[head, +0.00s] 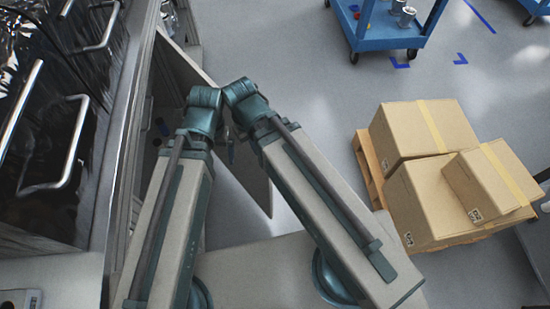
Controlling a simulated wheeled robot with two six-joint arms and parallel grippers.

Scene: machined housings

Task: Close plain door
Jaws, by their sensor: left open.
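The plain door (178,68) is a flat grey panel standing open, swung out from the cabinet front on the left. Its lower part shows again between my two arms, and my arms hide its middle. My left gripper (230,152) shows only as a small dark part between the arms, in front of the door panel. It is open; I cannot tell whether it touches the door. My right gripper cannot be made out.
Dark glossy fronts with metal bar handles (75,140) line the left. Dark items (161,127) show in the cabinet opening. Cardboard boxes (430,195) sit on a wooden pallet at right. A blue cart (385,35) stands at the back. Grey floor between is clear.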

